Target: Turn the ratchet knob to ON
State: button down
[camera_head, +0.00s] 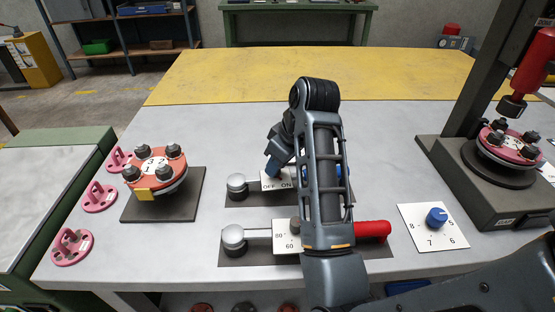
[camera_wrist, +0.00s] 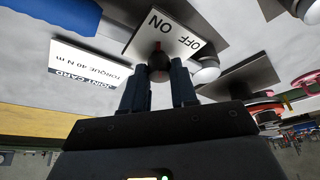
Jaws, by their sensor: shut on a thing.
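The ratchet knob (camera_wrist: 159,66) is a small dark knob with a red mark, on a white plate (camera_wrist: 133,48) lettered OFF and ON. In the wrist view, the red mark is on the side toward the word ON. My gripper (camera_wrist: 159,72) is over the plate with its fingers on either side of the knob, shut on it. In the head view, the plate (camera_head: 268,184) shows OFF and ON, and my gripper (camera_head: 273,172) comes down at it. My arm hides the knob and part of the ratchet there. The ratchet's round silver head (camera_head: 237,184) is at the left.
A red-handled wrench (camera_head: 372,231) with an 80/60 plate lies in front. A blue dial (camera_head: 436,217) stands on a white card at the right. A flanged spool (camera_head: 156,170) stands at the left, beside pink holders (camera_head: 99,196). A press (camera_head: 497,180) holds another flanged piece.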

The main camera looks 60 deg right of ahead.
dwell(0.5)
jog(key=c, duration=0.9)
grip_release()
